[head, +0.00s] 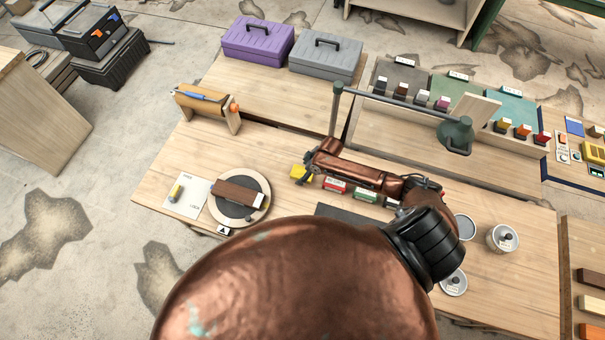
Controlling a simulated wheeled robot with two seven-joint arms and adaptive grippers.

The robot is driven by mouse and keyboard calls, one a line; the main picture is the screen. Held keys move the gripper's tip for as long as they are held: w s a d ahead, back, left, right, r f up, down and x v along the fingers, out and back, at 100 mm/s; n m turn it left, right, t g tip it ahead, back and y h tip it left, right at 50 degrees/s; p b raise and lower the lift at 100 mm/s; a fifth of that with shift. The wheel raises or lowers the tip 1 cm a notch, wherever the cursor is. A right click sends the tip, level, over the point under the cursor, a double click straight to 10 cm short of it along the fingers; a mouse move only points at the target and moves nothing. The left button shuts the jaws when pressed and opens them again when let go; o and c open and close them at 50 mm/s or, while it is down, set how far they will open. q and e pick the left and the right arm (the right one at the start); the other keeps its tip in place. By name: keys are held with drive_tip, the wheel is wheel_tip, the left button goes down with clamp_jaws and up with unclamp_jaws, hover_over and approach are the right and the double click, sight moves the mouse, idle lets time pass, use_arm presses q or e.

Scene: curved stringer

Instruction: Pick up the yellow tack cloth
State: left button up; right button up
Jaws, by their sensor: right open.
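A small yellow item (301,173), which looks like the yellow tack cloth, lies on the wooden workbench (165,160) near its middle. My right gripper (309,168) is open at the cloth, over its right side. The gripper and arm hide part of the cloth, and I cannot tell whether the fingers touch it. My left gripper is not in view.
A red block (336,185) and a green block (366,195) sit beside my right arm. A round turntable (257,185) holds a brown block (236,193) to the left. A lamp (456,133) stands behind. Round tins (503,238) are at right.

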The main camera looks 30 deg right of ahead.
sight(299, 173)
drive_tip(key=shift+f, duration=0.25)
idle(0.5)
drive_tip(key=c, duration=1.2)
drive_tip(key=shift+r, duration=0.1)
wheel_tip(299, 173, up, 4)
drive_tip(key=shift+s+a+f, duration=0.1)
drive_tip(key=shift+s+a, duration=0.05)
drive_tip(key=s+a+r+b, duration=0.2)
drive_tip(key=s+a+r, duration=0.6)
drive_tip(key=s+r, duration=0.1)
drive_tip(key=shift+s+a+r, duration=0.3)
drive_tip(key=shift+s, duration=0.5)
